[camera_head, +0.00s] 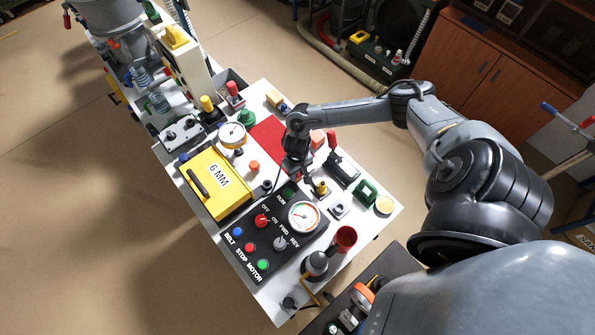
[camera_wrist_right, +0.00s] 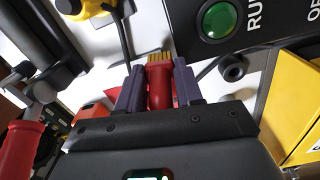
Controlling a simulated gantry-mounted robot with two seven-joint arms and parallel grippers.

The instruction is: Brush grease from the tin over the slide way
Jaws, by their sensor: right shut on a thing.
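My right gripper (camera_head: 293,172) is low over the middle of the white bench top in the head view. In the right wrist view its fingers (camera_wrist_right: 159,88) are shut on a red brush (camera_wrist_right: 160,92) with short yellow bristles (camera_wrist_right: 159,57) pointing away from the palm. A round tin with a pale yellow top (camera_head: 384,205), perhaps the grease tin, stands near the bench's right corner, apart from the gripper. A dark block with a red lever (camera_head: 342,173) sits right of the gripper. I cannot tell which part is the slide way. My left gripper is not in view.
A black control panel (camera_head: 268,242) with buttons and a dial lies in front of the gripper. A yellow case (camera_head: 214,183) lies to its left. A red cup (camera_head: 344,238) stands near the bench edge. Small fittings crowd the top, leaving narrow gaps.

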